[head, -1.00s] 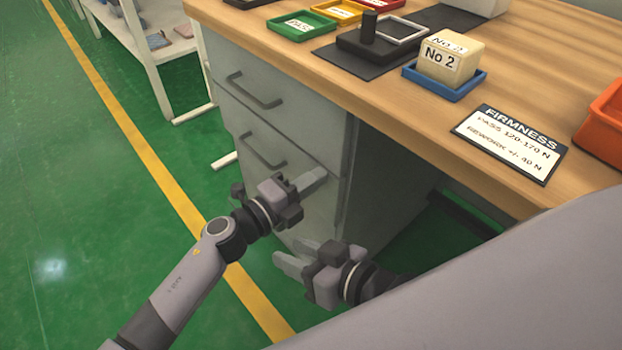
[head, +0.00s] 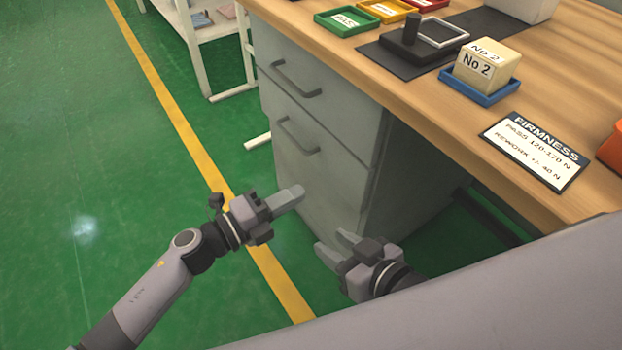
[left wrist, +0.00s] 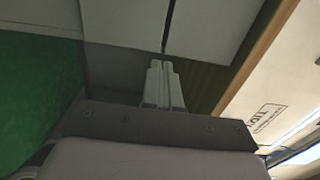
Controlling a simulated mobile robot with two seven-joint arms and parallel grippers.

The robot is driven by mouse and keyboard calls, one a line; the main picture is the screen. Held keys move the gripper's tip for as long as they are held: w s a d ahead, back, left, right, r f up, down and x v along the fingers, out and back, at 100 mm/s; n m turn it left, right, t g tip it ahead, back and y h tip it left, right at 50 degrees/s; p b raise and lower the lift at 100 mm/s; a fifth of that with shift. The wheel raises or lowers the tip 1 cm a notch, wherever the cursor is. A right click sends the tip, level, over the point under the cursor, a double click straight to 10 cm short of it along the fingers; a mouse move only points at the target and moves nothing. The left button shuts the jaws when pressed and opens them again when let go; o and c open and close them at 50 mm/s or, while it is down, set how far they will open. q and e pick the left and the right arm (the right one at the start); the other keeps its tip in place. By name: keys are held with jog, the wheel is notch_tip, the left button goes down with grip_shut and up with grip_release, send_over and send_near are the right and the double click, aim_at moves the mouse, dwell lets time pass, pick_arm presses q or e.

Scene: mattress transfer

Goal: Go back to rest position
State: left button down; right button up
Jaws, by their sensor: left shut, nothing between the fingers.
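My left gripper (head: 296,193) is grey and dark, in front of the lower part of the grey drawer cabinet in the head view. Its fingers are together with nothing between them. They also show shut in the left wrist view (left wrist: 164,85), with the cabinet behind. My right gripper (head: 336,246) is lower and to the right. Its two fingers stand apart and nothing is seen between them. Both grippers are below the level of the wooden tabletop (head: 420,112), clear of the things on it.
The grey drawer cabinet (head: 310,130) stands under the desk. On the desktop are a cream No 2 block (head: 486,68) on a blue tray (head: 480,92), a FIRMNESS sign (head: 535,150), a green PASS tray (head: 346,20) and a black post fixture (head: 410,45). Green floor (head: 60,180) lies open at left.

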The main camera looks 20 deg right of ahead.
pick_arm(q)
jog(key=shift+s+a, duration=0.25)
jog(key=shift+a, duration=0.45)
pick_arm(e)
jog(key=shift+d, duration=0.15)
